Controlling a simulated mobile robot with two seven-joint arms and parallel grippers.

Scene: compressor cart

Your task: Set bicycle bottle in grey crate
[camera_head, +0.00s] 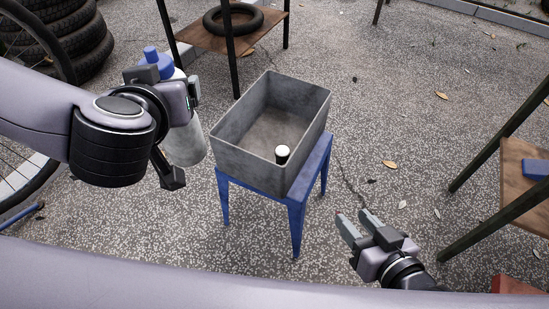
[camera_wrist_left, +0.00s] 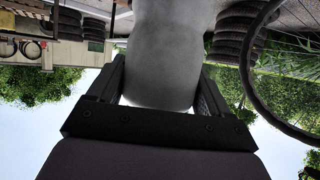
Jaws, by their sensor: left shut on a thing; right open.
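The bicycle bottle (camera_head: 186,143) has a whitish-grey body and a blue cap. My left gripper (camera_head: 172,160) is shut on it and holds it in the air, to the left of the grey crate. The arm hides part of the bottle in the head view. In the left wrist view the bottle's grey body (camera_wrist_left: 168,60) sits between the two fingers. The grey crate (camera_head: 230,143) is open-topped and stands on a blue stool (camera_head: 262,200). My right gripper (camera_head: 358,228) is open and empty, to the lower right of the crate, apart from it.
A small black and white cylinder (camera_head: 282,154) stands inside the crate near its front right corner; the rest of its floor looks clear. Behind is a wooden shelf (camera_head: 205,38) with a tyre (camera_head: 233,18). Stacked tyres (camera_head: 75,45) stand at left.

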